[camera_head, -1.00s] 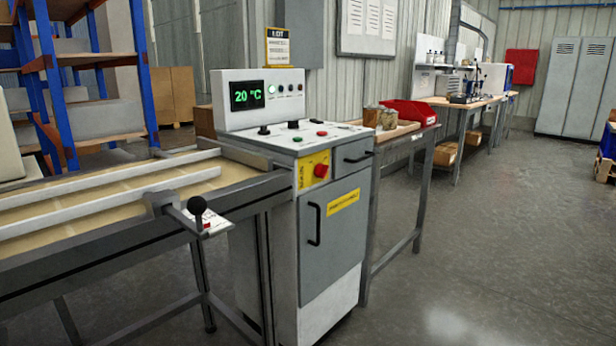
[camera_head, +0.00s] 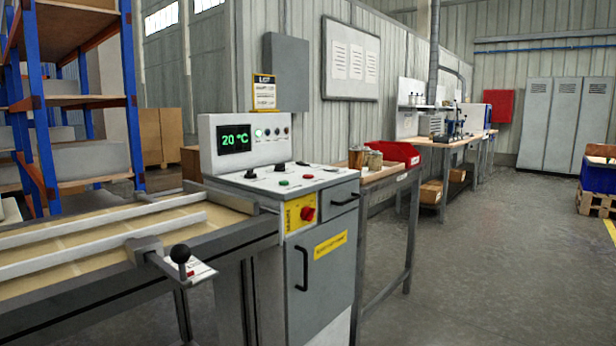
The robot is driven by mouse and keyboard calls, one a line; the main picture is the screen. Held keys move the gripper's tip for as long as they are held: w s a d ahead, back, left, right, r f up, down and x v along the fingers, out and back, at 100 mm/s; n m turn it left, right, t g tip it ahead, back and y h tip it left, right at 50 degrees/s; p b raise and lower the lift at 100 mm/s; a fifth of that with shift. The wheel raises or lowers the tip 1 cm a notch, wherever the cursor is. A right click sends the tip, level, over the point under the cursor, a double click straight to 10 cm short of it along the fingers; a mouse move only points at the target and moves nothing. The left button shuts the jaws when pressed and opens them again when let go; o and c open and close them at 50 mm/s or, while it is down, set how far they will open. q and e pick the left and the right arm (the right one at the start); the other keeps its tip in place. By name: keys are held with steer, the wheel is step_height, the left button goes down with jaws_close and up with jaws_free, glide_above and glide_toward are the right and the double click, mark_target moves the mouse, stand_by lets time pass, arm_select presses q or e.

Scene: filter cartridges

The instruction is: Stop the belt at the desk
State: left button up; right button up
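The control desk (camera_head: 325,270) is a grey-white cabinet in the middle of the head view. Its upright panel has a display (camera_head: 233,138) reading 20 °C in green and a row of small lamps, one lit green. Its sloped top has a green button (camera_head: 283,183), a red button (camera_head: 307,176) and dark knobs. A red knob (camera_head: 307,213) sits on a yellow plate on the front. The belt (camera_head: 95,242) runs in from the left to the desk, with white guide rails. A black ball-topped lever (camera_head: 180,255) stands at its near edge. Neither gripper is in view.
A bench (camera_head: 385,180) with jars (camera_head: 366,158) and a red bin (camera_head: 396,154) stands right behind the desk. Blue racking (camera_head: 133,95) is at the left, grey lockers (camera_head: 565,120) at the far right. A pallet (camera_head: 597,203) is at the right edge. The floor (camera_head: 490,270) at right is clear.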

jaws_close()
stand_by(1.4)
